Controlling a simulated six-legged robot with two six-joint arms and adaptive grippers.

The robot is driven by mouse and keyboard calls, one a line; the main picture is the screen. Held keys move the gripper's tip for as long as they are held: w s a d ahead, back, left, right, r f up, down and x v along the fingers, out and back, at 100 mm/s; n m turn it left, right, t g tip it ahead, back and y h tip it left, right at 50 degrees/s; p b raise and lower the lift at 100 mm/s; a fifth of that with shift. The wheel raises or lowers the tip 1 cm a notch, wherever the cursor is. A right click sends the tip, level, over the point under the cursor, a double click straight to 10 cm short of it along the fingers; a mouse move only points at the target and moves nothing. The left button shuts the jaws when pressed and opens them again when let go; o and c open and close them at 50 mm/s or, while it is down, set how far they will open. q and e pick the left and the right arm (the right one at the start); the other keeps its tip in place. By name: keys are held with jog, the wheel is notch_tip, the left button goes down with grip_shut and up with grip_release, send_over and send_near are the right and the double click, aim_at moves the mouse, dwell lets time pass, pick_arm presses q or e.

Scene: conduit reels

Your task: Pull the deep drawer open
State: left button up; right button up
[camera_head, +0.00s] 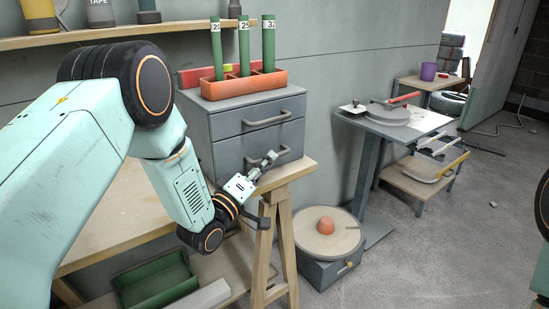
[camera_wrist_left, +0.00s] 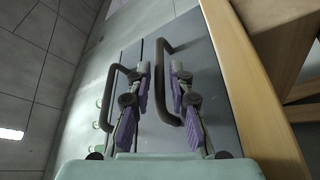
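A grey two-drawer cabinet (camera_head: 195,122) stands on the wooden bench. Its lower, deep drawer (camera_head: 232,158) appears shut, below a shallower upper drawer (camera_head: 232,122). My left gripper (camera_head: 270,159) is at the deep drawer's front, its fingers by the handle and partly hiding it in the head view. In the left wrist view, the gripper (camera_wrist_left: 160,80) is open, with purple finger pads apart. The dark deep-drawer handle (camera_wrist_left: 163,62) runs between the fingers in that picture; I see no clear contact. The upper drawer's handle (camera_wrist_left: 108,90) lies left of the fingers. My right gripper is out of view.
An orange-red holder (camera_head: 245,85) with green tubes stands on the cabinet. The wooden bench edge (camera_wrist_left: 245,80) runs close beside the deep drawer. A round-topped grey box (camera_head: 322,238) sits on the floor, and a grey stand (camera_head: 375,130) is farther right. Floor lies free in front.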

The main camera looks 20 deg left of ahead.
pick_arm(q)
jog(key=shift+x, duration=1.2)
jog(key=shift+w+d+r+b, duration=0.1)
jog(key=shift+w+d+b, duration=0.2)
jog(key=shift+w, duration=0.1)
jog(key=shift+a, duration=0.15)
jog(key=shift+w, duration=0.1)
grip_shut()
